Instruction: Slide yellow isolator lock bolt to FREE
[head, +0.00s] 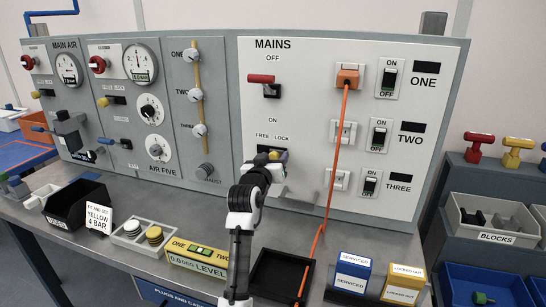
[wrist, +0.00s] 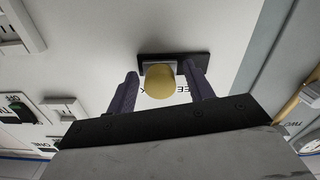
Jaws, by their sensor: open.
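The yellow isolator lock bolt knob (wrist: 158,82) sits on a dark slot plate (wrist: 200,60) on the white MAINS panel. In the wrist view, the knob lies between the two purple fingers of my gripper (wrist: 162,90), with a visible gap on each side. The gripper is open. In the head view, my gripper (head: 272,160) is at the plate below the FREE and LOCK labels (head: 272,136) and partly hides the bolt. The bolt appears towards the LOCK side. The labels are mostly covered in the wrist view.
The red MAINS handle (head: 261,78) is above the bolt. An orange cable (head: 331,170) hangs to the right, from an orange plug (head: 348,78). A black tray (head: 262,278) and the yellow LEVEL box (head: 196,256) stand on the bench below.

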